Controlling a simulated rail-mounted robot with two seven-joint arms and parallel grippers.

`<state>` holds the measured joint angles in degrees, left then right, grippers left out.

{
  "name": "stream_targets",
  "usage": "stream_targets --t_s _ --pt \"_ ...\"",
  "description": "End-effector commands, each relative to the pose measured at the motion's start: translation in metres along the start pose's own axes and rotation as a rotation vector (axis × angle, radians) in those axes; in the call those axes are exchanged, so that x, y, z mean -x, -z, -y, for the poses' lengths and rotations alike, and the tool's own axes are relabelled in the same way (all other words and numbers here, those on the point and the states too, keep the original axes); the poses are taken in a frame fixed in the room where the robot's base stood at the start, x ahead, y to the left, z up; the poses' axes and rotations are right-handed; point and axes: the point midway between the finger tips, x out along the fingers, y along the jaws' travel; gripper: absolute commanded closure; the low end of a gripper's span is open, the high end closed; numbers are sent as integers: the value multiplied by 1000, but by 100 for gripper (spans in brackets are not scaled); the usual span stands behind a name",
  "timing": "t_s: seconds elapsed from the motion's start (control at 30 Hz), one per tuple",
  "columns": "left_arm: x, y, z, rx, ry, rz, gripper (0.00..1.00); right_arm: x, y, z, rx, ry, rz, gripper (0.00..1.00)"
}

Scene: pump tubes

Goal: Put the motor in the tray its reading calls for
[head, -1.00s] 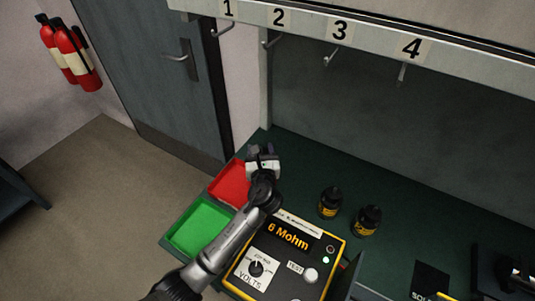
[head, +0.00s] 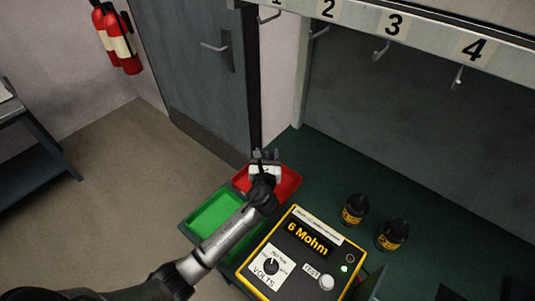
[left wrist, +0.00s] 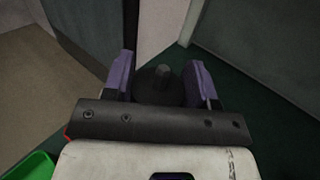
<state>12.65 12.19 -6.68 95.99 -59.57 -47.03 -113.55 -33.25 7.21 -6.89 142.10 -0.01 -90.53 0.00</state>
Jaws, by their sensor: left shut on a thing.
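My left gripper (head: 265,157) is over the far edge of the red tray (head: 289,184). In the left wrist view its two purple-padded fingers are on either side of a dark round motor (left wrist: 163,83) with a short shaft, and they are shut on it. In the head view the motor is mostly hidden by the gripper. The green tray (head: 215,212) lies nearer, beside the red one, and shows no contents. The yellow-edged tester (head: 264,283) reads "6 Mohm" on its display (head: 307,239), and a small green light is lit. My right gripper is not in view.
Two black cylinders with yellow labels (head: 355,208) (head: 392,235) stand right of the tester on the green bench. Numbered hooks (head: 383,52) hang from a rail at the back. A door (head: 195,75) and fire extinguishers (head: 121,41) are beyond the bench.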

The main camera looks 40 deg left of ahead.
Motion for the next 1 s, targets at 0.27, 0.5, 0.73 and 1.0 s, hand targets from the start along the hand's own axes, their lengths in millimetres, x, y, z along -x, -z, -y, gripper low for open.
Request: stream_targets --t_s 0.27,0.5,0.73,1.0 --pt "-1 22 0 4 1 7 100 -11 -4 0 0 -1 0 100" --pt "-1 21 0 4 1 8 100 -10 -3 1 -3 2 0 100" --pt "0 28 0 0 1 -1 41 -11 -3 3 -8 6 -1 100" --pt "0 28 0 0 1 -1 22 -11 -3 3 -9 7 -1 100"
